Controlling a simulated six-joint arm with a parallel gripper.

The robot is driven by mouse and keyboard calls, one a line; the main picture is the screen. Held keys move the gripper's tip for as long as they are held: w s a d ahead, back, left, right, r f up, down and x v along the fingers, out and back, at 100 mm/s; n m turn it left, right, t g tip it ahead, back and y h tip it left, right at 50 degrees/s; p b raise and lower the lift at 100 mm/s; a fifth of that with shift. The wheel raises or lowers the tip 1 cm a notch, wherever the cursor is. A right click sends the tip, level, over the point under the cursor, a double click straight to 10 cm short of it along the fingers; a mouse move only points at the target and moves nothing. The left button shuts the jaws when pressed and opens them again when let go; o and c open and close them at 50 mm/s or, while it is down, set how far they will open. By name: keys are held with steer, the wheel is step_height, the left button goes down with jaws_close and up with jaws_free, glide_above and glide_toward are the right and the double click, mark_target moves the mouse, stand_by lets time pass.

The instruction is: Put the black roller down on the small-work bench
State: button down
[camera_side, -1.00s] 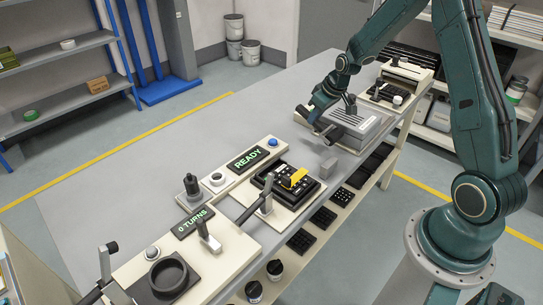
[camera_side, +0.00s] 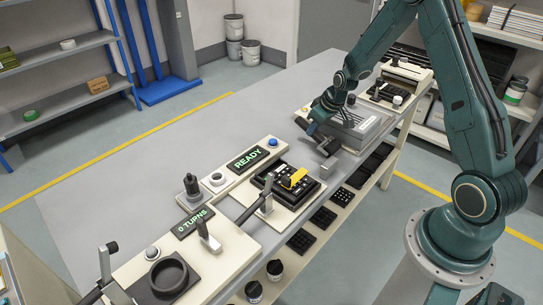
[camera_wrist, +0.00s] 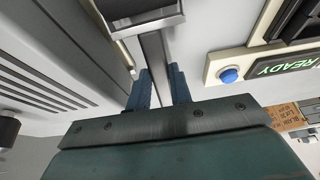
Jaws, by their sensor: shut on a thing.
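The black roller (camera_side: 328,146) hangs from my gripper (camera_side: 311,127) over the grey bench (camera_side: 150,150). It is close above the bench top, and I cannot tell whether it touches. In the wrist view, my gripper's blue fingers (camera_wrist: 160,90) are shut on the roller's straight grey bar (camera_wrist: 155,58). The dark, silver-edged end of the roller (camera_wrist: 140,14) shows at the top, cut off by the picture edge. The underside of the roller is hidden.
A grey ribbed machine (camera_side: 362,125) is close behind my gripper. A READY panel with a blue button (camera_side: 273,142) is to the left. The bench's left and far middle is clear.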

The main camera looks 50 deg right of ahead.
steer(key=shift+f, duration=0.7)
steer(key=c, duration=1.3)
jaws_free()
steer(key=shift+o, duration=0.2)
steer(key=shift+r, duration=0.25)
steer(key=shift+r, duration=0.45)
steer(key=v, duration=1.2)
